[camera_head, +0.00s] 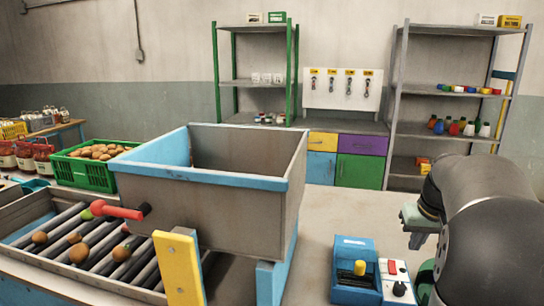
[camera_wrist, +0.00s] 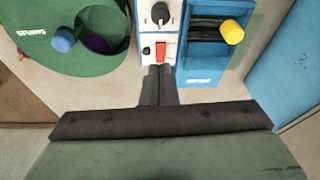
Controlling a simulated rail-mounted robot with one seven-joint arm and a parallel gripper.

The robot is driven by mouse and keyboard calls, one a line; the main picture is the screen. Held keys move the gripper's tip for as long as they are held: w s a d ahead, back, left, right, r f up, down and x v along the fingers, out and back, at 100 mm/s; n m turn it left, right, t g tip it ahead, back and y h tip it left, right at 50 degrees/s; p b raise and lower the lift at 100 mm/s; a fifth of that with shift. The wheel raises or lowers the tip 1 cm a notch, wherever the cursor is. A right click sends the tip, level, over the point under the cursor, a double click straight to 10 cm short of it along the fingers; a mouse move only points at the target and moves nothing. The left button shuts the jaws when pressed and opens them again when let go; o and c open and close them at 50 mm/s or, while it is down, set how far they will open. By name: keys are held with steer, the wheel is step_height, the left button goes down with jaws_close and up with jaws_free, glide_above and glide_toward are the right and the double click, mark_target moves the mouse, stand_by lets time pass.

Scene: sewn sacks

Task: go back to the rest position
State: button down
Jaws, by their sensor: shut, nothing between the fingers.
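My gripper (camera_wrist: 158,72) shows in the wrist view with its two dark fingers together and nothing between them. The fingertips are just below a red rocker switch (camera_wrist: 160,52) on a white control panel (camera_wrist: 149,28); I cannot tell whether they touch it. In the head view my arm comes in from the right, and the fingers are not clearly visible there. The control panel also shows in the head view (camera_head: 397,272), beside a blue box (camera_head: 354,262) with a yellow knob.
A grey hopper (camera_head: 235,215) with a blue rim stands over a roller conveyor (camera_head: 75,250) carrying several round brown items. A green crate (camera_head: 92,172) is behind. A green container (camera_wrist: 85,40) marked as samples is beside the panel. Shelves stand at the back. The table's middle is clear.

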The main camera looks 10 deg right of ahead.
steer(key=s+a+f+n+g+y, duration=0.1)
steer(key=s+a+f, duration=0.1)
steer(key=a, duration=0.8)
steer(key=s+a+f+n, duration=0.1)
steer(key=s+a+f, duration=0.15)
steer(key=a, duration=0.85)
steer(key=s+a+f+n, duration=0.1)
steer(key=s+a+f, duration=0.2)
steer(key=s+a, duration=0.2)
steer(key=s+a+f+n+g, duration=0.1)
steer(key=s+a+f, duration=0.3)
steer(key=s+a, duration=0.2)
steer(key=shift+s, duration=0.4)
